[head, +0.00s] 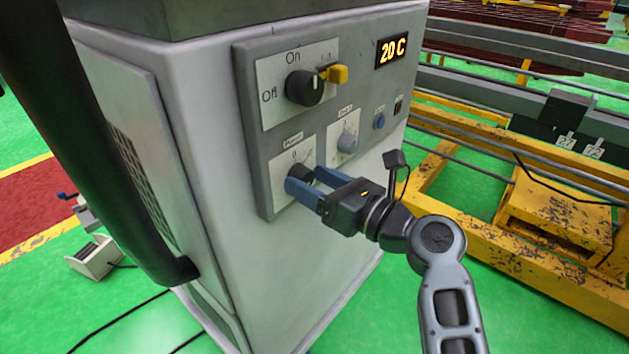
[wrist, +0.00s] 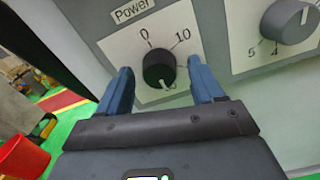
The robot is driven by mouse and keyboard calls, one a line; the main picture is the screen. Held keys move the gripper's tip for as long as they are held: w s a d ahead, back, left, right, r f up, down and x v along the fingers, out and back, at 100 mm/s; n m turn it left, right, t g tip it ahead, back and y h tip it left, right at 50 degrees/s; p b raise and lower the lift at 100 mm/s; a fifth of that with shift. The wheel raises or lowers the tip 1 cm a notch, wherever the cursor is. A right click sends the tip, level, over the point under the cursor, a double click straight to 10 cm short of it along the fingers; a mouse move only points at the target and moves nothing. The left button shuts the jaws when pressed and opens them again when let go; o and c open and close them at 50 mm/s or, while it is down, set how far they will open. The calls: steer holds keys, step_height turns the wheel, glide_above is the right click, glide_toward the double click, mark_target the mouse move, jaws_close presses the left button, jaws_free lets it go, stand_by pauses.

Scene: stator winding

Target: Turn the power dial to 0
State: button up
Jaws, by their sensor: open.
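The power dial is a small black knob (wrist: 159,70) on a white plate marked "Power", with "0" at its upper left and "10" at its upper right in the wrist view. Its white mark is at the knob's lower edge, pointing down and slightly right, away from the 0. In the head view the dial (head: 301,172) is partly hidden behind my gripper. My gripper (wrist: 160,84) is open, with one blue finger on each side of the dial; I cannot tell whether they touch it. The gripper also shows in the head view (head: 303,180).
Above is a large black On/Off knob (head: 304,88) with a yellow piece (head: 337,74) beside it. A grey dial (head: 348,141) sits to the right of the power dial. A display (head: 391,50) reads 20 C. A yellow frame (head: 540,230) stands at the right.

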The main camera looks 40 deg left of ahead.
steer(key=shift+c, duration=0.3)
steer(key=c, duration=1)
